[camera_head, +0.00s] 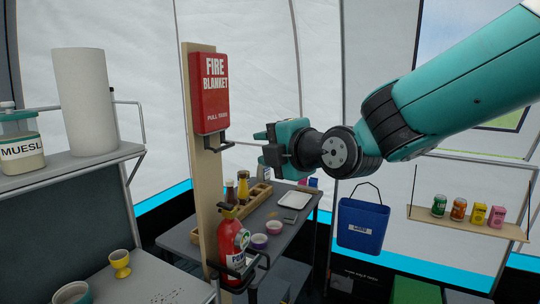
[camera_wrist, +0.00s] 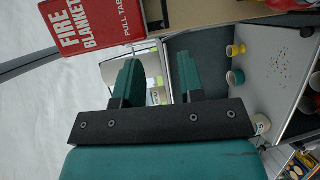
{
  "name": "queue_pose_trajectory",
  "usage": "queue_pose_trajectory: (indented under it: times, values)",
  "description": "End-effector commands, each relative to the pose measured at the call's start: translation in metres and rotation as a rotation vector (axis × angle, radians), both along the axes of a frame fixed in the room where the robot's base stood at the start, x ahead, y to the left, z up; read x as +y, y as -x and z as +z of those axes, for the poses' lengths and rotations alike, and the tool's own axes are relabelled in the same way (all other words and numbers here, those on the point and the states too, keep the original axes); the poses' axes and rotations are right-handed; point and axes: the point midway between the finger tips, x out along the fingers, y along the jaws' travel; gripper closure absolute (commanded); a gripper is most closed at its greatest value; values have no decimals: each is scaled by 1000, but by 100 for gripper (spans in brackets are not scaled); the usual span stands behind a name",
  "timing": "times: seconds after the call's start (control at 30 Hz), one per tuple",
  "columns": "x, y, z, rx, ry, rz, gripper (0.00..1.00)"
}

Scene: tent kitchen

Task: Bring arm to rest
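My arm (camera_head: 440,95) reaches in from the upper right of the head view. My gripper (camera_head: 264,146) is at its end, pointing left, in the air just right of the fire blanket box and its post. In the wrist view my gripper (camera_wrist: 158,75) shows two teal fingers standing apart with nothing between them. The red fire blanket box (camera_head: 209,92) hangs on the wooden post (camera_head: 202,185). It also shows in the upper left of the wrist view (camera_wrist: 90,28). I see no contact between my gripper and the box.
A fire extinguisher (camera_head: 232,248) hangs low on the post. Below my gripper is a table (camera_head: 275,225) with bottles, bowls and a white tray (camera_head: 295,200). A blue bin (camera_head: 362,225) and a hanging shelf of cans (camera_head: 470,228) are right. A shelf with a paper roll (camera_head: 85,102) is left.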

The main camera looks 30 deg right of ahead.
Motion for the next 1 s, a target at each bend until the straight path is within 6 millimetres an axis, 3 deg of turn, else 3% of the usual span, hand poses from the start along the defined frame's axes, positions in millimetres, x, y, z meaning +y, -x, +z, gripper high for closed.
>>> queue_pose_trajectory:
  times: [0.7,0.87,1.0]
  values:
    - [2,10,-2,27,-25,7,64]
    - [29,31,-30,270,-248,34,64]
    - [65,78,-70,688,-542,-24,64]
